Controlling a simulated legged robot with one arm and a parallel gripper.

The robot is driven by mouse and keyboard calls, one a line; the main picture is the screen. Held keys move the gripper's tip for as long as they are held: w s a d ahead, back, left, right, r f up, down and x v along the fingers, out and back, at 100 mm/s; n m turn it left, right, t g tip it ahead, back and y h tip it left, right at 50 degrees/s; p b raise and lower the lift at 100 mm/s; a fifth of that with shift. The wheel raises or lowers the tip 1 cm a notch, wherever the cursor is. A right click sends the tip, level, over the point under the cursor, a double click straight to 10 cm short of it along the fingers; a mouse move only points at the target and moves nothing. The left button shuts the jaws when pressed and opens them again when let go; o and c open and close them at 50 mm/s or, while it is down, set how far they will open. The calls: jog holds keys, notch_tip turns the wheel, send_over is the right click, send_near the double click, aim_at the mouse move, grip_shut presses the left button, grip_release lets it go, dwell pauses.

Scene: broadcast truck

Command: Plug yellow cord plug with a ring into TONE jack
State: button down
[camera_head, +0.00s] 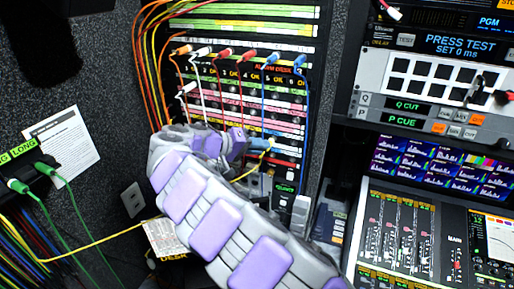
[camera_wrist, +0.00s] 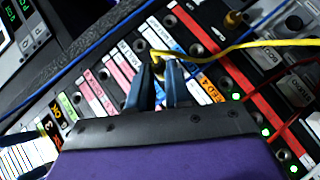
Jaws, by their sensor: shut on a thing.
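The yellow cord (camera_wrist: 225,49) runs from between my fingertips to the right in the wrist view. Its plug end (camera_wrist: 158,58) sits at the tips of my gripper (camera_wrist: 160,78), which is shut on it close to the jack panel. In the head view my gripper (camera_head: 259,144) reaches the lower right of the patch panel (camera_head: 288,105), and the yellow cord (camera_head: 247,174) hangs below it. The ring on the plug is too small to make out. I cannot read a TONE label, and my fingers cover part of the jack row. I cannot tell whether the plug is in a jack.
Orange, white, red and blue cords (camera_head: 239,84) hang from the upper jack row. In the wrist view a blue cord (camera_wrist: 265,22) and a red cord (camera_wrist: 285,72) pass near my gripper. Mixing gear (camera_head: 400,235) stands at the right. Green plugs (camera_head: 42,168) are at the left.

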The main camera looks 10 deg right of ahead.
jog(key=shift+w+d, duration=0.15)
jog(key=shift+w, duration=0.1)
jog(key=c, duration=1)
grip_release()
jog(key=shift+p+v, duration=1.9)
jog(key=shift+v, duration=6.75)
jog(key=shift+w, duration=0.1)
